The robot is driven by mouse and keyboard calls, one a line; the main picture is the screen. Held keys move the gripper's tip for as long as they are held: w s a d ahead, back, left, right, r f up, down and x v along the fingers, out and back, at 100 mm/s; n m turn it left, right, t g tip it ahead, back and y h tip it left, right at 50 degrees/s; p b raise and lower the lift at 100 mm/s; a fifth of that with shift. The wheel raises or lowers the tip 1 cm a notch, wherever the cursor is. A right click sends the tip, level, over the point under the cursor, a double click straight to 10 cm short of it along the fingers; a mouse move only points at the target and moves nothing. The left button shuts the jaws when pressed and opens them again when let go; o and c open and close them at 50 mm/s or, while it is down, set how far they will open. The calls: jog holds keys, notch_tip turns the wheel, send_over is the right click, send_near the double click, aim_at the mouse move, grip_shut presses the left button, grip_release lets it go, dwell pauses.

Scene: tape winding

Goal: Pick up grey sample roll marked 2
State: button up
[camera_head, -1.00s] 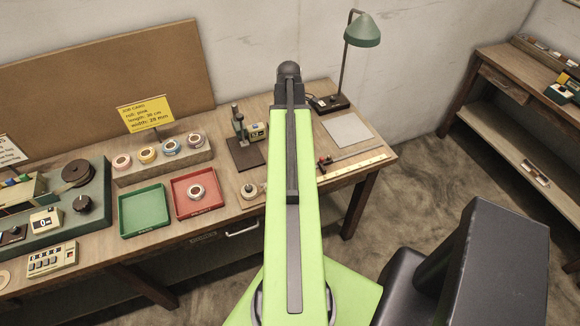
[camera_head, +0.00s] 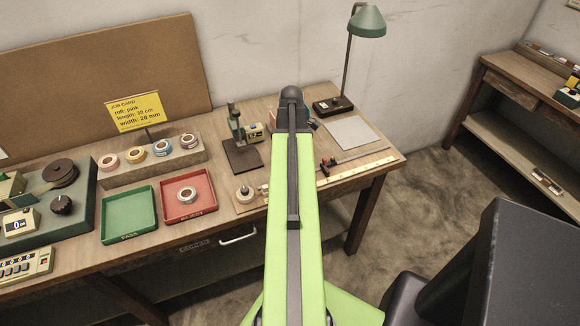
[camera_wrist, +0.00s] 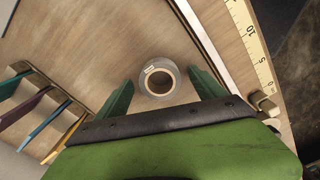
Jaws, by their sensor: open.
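A grey roll (camera_wrist: 158,78) with a brown core lies on the wooden bench in the wrist view. A small pale label shows on it, but I cannot read its mark. My gripper (camera_wrist: 164,90) is open, with its two green fingers on either side of the roll and slightly nearer the wrist. I see gaps between the fingers and the roll; how high the fingers are above the bench I cannot tell. In the head view my own arm hides the gripper's fingers and this roll.
A ruler (camera_wrist: 247,45) lies right of the roll, near the bench edge. Coloured upright dividers (camera_wrist: 45,105) stand to the left. In the head view a green tray (camera_head: 108,205), a red tray (camera_head: 206,186) with a roll, a stand (camera_head: 237,130) and a lamp (camera_head: 367,20) occupy the bench.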

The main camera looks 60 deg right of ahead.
jog(key=shift+r, duration=0.1)
jog(key=c, duration=1.4)
jog(key=shift+r, duration=0.1)
notch_tip(320, 180, up, 4)
jog(key=p, duration=0.4)
jog(key=shift+r, duration=0.1)
jog(key=s+r+p, duration=0.2)
jog(key=s, duration=0.1)
jog(key=s+d+r+p, duration=0.1)
jog(key=s+r+p, duration=0.1)
jog(key=s, duration=0.2)
jog(key=s+d+r+p, duration=0.1)
jog(key=s+r+p, duration=0.1)
jog(key=s+p, duration=0.1)
jog(key=shift+s+r, duration=0.3)
jog(key=shift+s, duration=0.45)
